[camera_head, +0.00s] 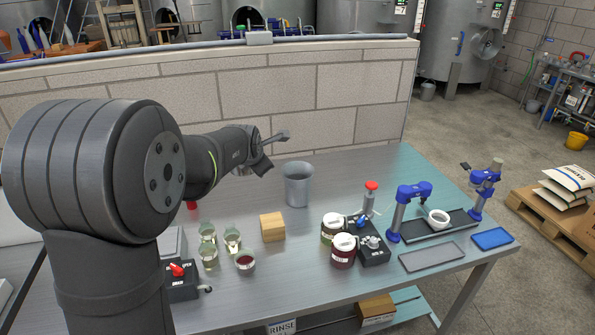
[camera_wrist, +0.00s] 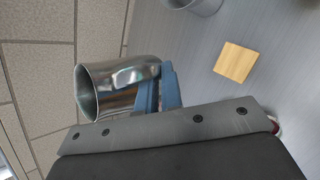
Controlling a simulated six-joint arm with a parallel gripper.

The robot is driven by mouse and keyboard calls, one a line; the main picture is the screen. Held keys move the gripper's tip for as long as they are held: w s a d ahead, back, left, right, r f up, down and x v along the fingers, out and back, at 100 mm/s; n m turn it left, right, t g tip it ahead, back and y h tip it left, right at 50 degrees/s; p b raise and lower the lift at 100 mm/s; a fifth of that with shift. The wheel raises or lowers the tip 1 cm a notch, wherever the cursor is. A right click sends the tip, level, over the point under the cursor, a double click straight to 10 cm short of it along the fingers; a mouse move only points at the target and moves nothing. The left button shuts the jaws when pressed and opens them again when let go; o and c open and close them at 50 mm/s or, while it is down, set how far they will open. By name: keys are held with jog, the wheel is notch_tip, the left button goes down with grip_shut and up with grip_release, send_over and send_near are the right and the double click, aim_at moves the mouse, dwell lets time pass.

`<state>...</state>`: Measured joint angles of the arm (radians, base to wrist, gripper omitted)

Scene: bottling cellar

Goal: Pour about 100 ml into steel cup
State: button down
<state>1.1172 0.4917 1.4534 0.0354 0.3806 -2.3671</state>
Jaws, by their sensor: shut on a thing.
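A shiny steel vessel (camera_wrist: 118,90) is held between the blue fingers of my gripper (camera_wrist: 160,88) in the wrist view. Its open mouth points to the picture's left, towards the wall side, so it looks roughly upright; its contents cannot be made out.
A wooden block (camera_head: 272,227) lies in front of the cup. Glass bottles (camera_head: 208,248), a small dark jar (camera_head: 245,263), lidded jars (camera_head: 343,251) and a black device (camera_head: 374,250) stand nearer. A blue stand (camera_head: 412,200) is at right. A block wall (camera_head: 310,115) rises behind.

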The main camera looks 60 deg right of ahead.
jog(key=s+d+m+g, duration=0.1)
jog(key=s+d, duration=0.4)
jog(key=s, duration=0.6)
jog(key=s+d+m+g, duration=0.1)
jog(key=s+d+m, duration=0.1)
jog(key=s+d, duration=0.65)
jog(key=shift+h, duration=0.4)
jog(key=a+f, duration=0.1)
jog(key=f, duration=0.2)
jog(key=s+a+f, duration=0.1)
jog(key=f, duration=0.3)
jog(key=s+a+f, duration=0.1)
jog(key=f, duration=0.2)
jog(key=shift+s+f, duration=0.25)
jog(key=shift+f, duration=0.05)
jog(key=shift+w, duration=0.2)
jog(key=w+d+r+n+g+y, duration=0.2)
jog(key=w+r+n+g+y, duration=0.1)
jog(key=w+r+g, duration=0.4)
jog(key=shift+w+d+r+n+g, duration=0.3)
jog(key=shift+r+n+g, duration=0.2)
jog(key=shift+r+g, duration=0.5)
jog(key=shift+w+d+n+g+b, duration=0.15)
jog(key=shift+w+n+g+b, duration=0.15)
jog(key=shift+w+g+b, duration=0.25)
